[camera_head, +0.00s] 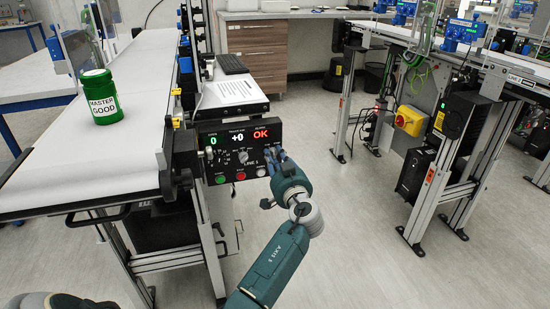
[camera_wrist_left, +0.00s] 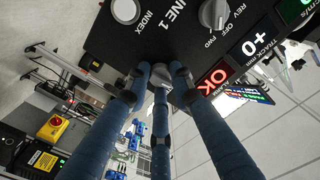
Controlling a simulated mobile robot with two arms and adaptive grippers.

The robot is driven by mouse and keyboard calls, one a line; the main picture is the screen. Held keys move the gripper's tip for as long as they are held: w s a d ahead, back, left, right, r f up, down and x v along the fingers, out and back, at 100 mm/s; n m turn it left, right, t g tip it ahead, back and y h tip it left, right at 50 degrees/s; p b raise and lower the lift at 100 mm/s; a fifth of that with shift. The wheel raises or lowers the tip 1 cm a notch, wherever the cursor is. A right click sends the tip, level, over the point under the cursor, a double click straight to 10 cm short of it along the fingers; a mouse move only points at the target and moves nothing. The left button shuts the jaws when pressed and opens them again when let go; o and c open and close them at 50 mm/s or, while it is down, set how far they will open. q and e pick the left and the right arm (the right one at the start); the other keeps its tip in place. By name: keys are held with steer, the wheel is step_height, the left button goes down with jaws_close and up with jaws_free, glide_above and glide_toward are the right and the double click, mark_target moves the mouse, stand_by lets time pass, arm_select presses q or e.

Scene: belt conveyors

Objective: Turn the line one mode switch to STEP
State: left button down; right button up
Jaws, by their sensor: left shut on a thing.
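The line one control panel (camera_head: 224,158) is a black box at the near end of the left conveyor, with lit readouts "0", "+0" and "OK". My left gripper (camera_head: 273,157) is at the panel's right end. In the left wrist view its blue fingers (camera_wrist_left: 160,76) close in around a grey knob at the panel's edge, which I take for the mode switch. The fingers hide most of this knob, and I cannot read its setting. The panel also shows a REV-OFF-FWD knob (camera_wrist_left: 213,14) and a white INDEX button (camera_wrist_left: 125,10), both apart from the fingers. My right gripper is not in view.
A green "MASTER GOOD" jar (camera_head: 101,97) stands on the left conveyor belt (camera_head: 140,70). A paper sheet (camera_head: 235,88) lies on the shelf behind the panel. A second conveyor with a yellow-and-red switch box (camera_head: 409,120) stands at right. The floor between is clear.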

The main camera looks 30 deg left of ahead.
arm_select(q)
steer(key=shift+s+f+m, duration=0.1)
steer(key=shift+f+m, duration=0.15)
steer(key=shift+m, duration=0.65)
steer(key=m+p, duration=0.1)
steer(key=m, duration=0.1)
steer(key=shift+m, duration=0.3)
steer(key=m, duration=0.2)
steer(key=shift+m+p, duration=0.3)
steer(key=shift+p, duration=0.05)
steer(key=shift+f+m, duration=0.1)
steer(key=shift+m, duration=0.3)
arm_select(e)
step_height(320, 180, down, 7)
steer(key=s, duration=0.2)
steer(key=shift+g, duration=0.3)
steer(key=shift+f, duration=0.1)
arm_select(q)
steer(key=c, duration=1.5)
jaws_free()
steer(key=shift+s+a, duration=0.1)
steer(key=shift+r, duration=0.2)
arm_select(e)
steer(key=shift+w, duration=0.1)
